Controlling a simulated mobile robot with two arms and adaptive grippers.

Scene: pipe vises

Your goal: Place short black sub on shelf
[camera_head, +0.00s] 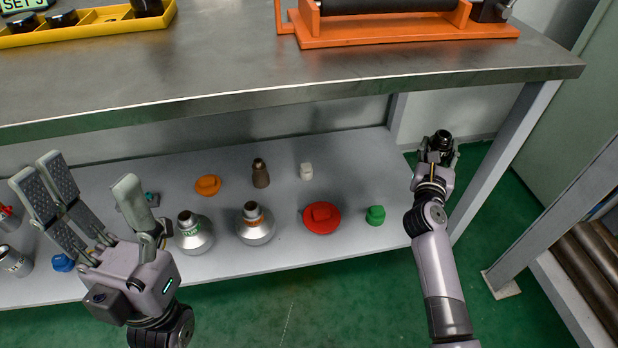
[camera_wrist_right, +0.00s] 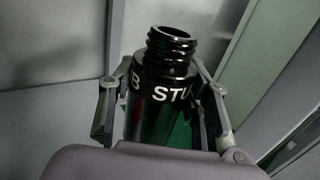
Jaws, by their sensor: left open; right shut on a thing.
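The short black sub (camera_wrist_right: 168,105) is a black cylinder with a threaded neck and white lettering in the right wrist view. My right gripper (camera_wrist_right: 165,112) is shut around it. In the head view the sub's dark top (camera_head: 442,138) shows at the tip of my right gripper (camera_head: 437,156), at the right end of the lower shelf (camera_head: 345,160). I cannot tell whether the sub touches the shelf. My left gripper (camera_head: 95,205) is open and empty, in front of the left part of the shelf.
A table leg (camera_head: 500,160) stands right of my right gripper.

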